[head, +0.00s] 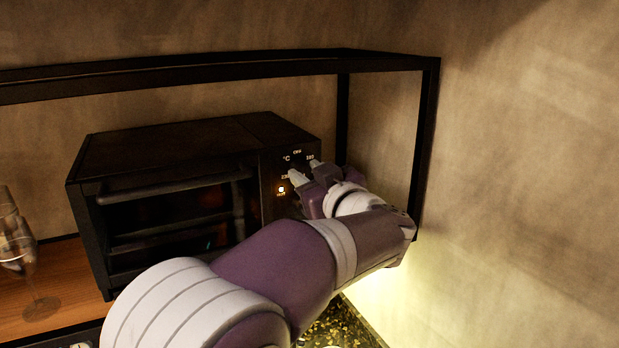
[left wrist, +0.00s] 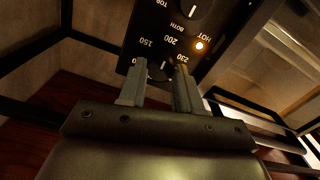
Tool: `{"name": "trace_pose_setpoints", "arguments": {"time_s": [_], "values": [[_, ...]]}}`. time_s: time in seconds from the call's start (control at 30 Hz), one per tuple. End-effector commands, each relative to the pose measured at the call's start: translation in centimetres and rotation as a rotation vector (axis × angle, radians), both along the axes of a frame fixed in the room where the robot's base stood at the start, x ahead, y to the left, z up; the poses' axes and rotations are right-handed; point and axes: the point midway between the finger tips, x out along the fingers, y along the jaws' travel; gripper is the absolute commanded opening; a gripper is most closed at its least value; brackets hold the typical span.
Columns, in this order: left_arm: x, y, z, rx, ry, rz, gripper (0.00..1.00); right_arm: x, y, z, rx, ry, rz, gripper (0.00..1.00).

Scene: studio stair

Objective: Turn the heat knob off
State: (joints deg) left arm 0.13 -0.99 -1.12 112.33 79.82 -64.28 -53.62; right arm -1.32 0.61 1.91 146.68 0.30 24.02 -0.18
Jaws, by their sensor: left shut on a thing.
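The toaster oven (head: 170,150) is black and stands on a shelf, with its control panel on the right side. The heat knob (left wrist: 160,71) is a dark dial with a white pointer line, with 150, 200 and 230 printed around it. My left gripper (head: 306,172) reaches the panel from the right, and in the left wrist view its fingers (left wrist: 158,78) are shut on this knob, one on each side. In the head view the knob is hidden by the fingers. My right gripper is not in view.
A second knob (left wrist: 190,10) with TOP and BOTH labels sits on the same panel. A black frame post (head: 425,140) stands right of the oven, near the wall. Clear glasses (head: 14,235) stand on the wooden shelf (head: 50,290) at left.

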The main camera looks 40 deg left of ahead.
Motion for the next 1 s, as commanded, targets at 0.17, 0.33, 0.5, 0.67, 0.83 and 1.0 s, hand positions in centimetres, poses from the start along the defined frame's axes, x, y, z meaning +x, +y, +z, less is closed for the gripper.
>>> {"name": "trace_pose_setpoints", "arguments": {"time_s": [0.17, 0.33, 0.5, 0.67, 0.83, 1.0], "values": [[0.0, 0.0, -0.4, -0.045, -0.09, -0.001, 0.03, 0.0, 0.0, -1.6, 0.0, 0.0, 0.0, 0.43], [-0.1, 0.0, -0.6, -0.113, -0.221, 0.0, 0.03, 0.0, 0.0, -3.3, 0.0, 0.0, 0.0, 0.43], [-0.1, 0.0, -0.6, -0.187, -0.365, 0.0, 0.03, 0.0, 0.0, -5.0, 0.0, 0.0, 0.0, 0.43], [-0.1, 0.0, -0.6, -0.258, -0.499, 0.0, 0.03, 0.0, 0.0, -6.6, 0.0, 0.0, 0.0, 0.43], [-0.1, 0.0, -0.6, -0.333, -0.643, -0.001, 0.03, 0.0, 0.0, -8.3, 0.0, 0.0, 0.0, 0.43], [-0.1, 0.0, -0.6, -0.407, -0.786, -0.001, 0.03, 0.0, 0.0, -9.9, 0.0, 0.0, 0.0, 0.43]]}}
